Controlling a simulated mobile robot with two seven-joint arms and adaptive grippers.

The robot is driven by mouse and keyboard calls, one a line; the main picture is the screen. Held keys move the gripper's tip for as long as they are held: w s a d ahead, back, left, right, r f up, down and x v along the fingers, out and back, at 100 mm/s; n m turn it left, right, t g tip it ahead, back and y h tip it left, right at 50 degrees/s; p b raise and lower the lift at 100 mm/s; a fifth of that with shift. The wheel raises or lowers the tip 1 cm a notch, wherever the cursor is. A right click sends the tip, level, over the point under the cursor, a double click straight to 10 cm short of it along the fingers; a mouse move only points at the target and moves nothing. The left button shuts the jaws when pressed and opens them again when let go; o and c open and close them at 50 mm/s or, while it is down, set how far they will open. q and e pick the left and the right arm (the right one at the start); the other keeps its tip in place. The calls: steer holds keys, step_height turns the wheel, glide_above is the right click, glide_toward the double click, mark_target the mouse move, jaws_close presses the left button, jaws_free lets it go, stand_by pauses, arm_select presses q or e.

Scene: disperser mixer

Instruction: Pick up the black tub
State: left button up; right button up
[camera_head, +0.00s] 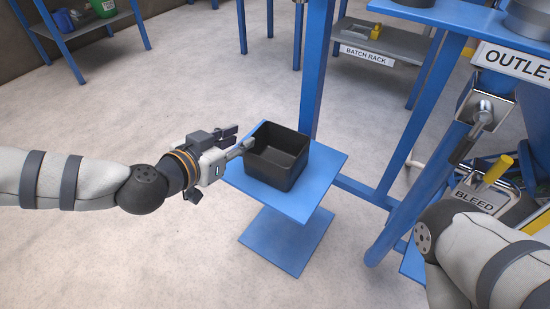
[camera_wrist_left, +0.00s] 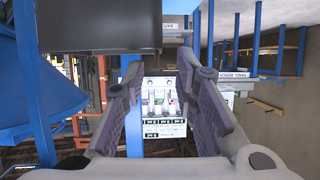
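The black tub (camera_head: 283,172) is an open, empty-looking box standing upright on a small blue stand (camera_head: 313,190) in the head view. My left gripper (camera_head: 236,140) is at the tub's left side, with its fingers spread and nothing between them. One finger is close to the tub's near left wall; I cannot tell whether it touches. In the left wrist view the gripper (camera_wrist_left: 161,82) is open, and a dark box side, likely the tub (camera_wrist_left: 85,25), shows at the upper left, outside the gap. My right gripper is out of view; only part of my right arm shows.
A blue upright post (camera_head: 316,70) stands right behind the tub. Blue framework with an OUTLET sign (camera_head: 515,62) and a BLEED label (camera_head: 474,201) is at the right. A batch rack (camera_head: 375,40) stands behind. Floor left of the stand is clear.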

mark_target(254, 134)
arm_select(q)
steer(key=b+x, duration=0.1)
steer(key=x, duration=0.2)
steer(key=b+x, duration=0.1)
steer(key=x, duration=0.2)
steer(key=shift+w+d+f, duration=0.15)
steer(key=shift+f, duration=0.35)
steer(key=shift+w+r, duration=0.15)
jaws_close()
